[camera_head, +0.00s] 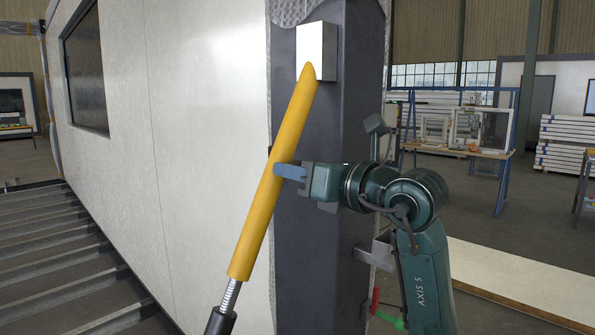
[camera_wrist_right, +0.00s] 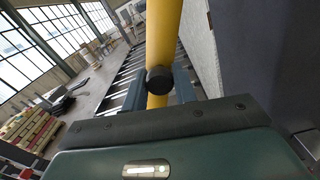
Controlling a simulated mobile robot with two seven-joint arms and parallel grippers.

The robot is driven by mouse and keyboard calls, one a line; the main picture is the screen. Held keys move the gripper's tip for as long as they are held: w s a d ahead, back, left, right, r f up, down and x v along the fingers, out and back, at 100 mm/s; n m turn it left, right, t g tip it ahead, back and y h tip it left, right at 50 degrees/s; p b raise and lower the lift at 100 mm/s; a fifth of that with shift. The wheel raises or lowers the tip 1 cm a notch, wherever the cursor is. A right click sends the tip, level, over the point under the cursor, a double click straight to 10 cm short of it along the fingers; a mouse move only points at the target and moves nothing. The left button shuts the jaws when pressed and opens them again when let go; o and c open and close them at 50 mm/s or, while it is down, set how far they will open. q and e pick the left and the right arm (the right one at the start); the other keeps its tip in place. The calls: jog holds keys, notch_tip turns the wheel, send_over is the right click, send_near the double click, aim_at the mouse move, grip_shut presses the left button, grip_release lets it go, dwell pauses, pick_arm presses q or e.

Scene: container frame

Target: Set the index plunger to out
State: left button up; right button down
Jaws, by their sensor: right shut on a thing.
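A yellow tube (camera_head: 275,170) leans diagonally, its top end at a pale block on the dark post, with a threaded rod at its lower end. The index plunger (camera_wrist_right: 159,80) shows in the right wrist view as a round black knob on the tube's near side; it is hidden in the head view. My right gripper (camera_head: 282,171) reaches in from the right at the tube's middle. In the wrist view its blue fingers (camera_wrist_right: 159,88) are on both sides of the knob, shut on it. How far the plunger stands out cannot be told. My left gripper is not in view.
The dark post (camera_head: 345,190) stands close behind the tube and my right gripper, with a pale block (camera_head: 317,50) on it. A white wall panel (camera_head: 205,130) is to the left. A metal bracket (camera_head: 375,252) and a red-handled item (camera_head: 375,300) sit lower on the post.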

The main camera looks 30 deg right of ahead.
jog(key=shift+s+d+b, duration=0.25)
jog(key=shift+s+b, duration=0.05)
jog(key=shift+s, duration=0.4)
jog(key=c, duration=1.6)
grip_release()
jog(key=o, duration=0.3)
jog(key=shift+s+d, duration=0.1)
jog(key=shift+s, duration=0.1)
jog(key=shift+o, duration=0.9)
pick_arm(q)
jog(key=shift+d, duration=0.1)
pick_arm(e)
jog(key=shift+w, duration=0.1)
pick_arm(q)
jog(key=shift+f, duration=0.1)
